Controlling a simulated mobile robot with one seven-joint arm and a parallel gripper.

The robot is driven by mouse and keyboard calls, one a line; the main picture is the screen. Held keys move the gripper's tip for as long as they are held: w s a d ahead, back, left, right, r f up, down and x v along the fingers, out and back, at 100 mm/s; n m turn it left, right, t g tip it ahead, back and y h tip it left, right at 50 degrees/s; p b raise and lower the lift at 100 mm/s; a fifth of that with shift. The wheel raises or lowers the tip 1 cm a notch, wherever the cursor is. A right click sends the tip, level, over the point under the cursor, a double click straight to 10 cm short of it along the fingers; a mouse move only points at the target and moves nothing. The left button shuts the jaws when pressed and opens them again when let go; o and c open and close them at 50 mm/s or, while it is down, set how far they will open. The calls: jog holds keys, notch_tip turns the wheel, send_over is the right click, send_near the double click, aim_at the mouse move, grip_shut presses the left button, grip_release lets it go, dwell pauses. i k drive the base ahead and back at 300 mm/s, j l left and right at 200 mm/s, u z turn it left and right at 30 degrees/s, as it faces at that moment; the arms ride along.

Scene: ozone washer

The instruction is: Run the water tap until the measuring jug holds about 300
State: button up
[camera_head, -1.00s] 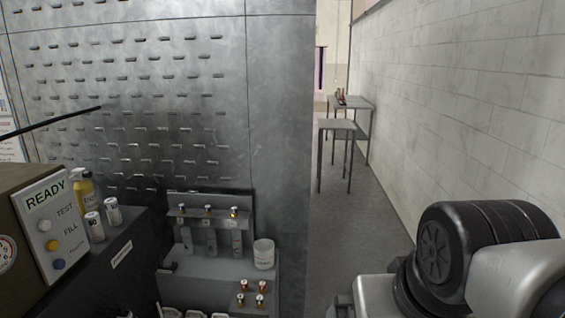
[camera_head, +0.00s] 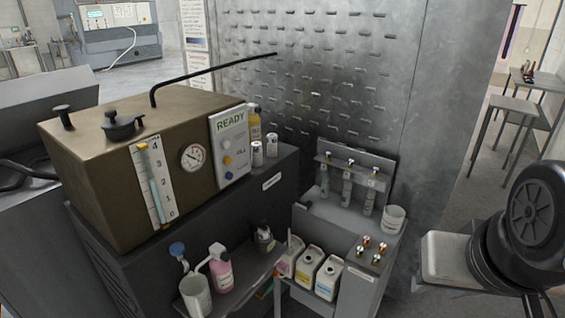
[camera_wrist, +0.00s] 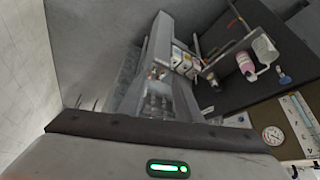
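A white jug (camera_head: 196,297) stands on the low shelf at the bottom of the head view, just below a blue-topped tap (camera_head: 177,249). Any scale or water in the jug cannot be made out. In the wrist view, tilted over, a white jug-like shape (camera_wrist: 264,50) and a blue knob (camera_wrist: 284,78) show at the upper right. A second white cup (camera_head: 394,221) stands on the grey bench to the right. My gripper's grey housing with a green light fills the bottom of the wrist view, well apart from the jug and tap. Its fingers cannot be made out.
A brown machine (camera_head: 95,165) with a READY panel (camera_head: 230,146), dial and level scale stands left. A pink bottle (camera_head: 221,275) is beside the jug. Several white containers (camera_head: 327,278) stand right of it. A metal wall rises behind.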

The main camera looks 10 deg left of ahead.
aim_at(178, 248)
jog(key=j+u, duration=0.15)
jog(key=u, duration=0.25)
jog(key=j+u, duration=0.2)
jog(key=u, duration=0.25)
jog(key=j+u, duration=0.15)
jog(key=u, duration=0.25)
jog(key=i+j+u, duration=0.1)
jog(key=j+z, duration=0.1)
jog(key=j, duration=0.25)
jog(key=i+j+z, duration=0.1)
jog(key=i, duration=0.2)
jog(key=i+j+z, duration=0.1)
jog(key=i+j, duration=0.1)
jog(key=i, duration=0.1)
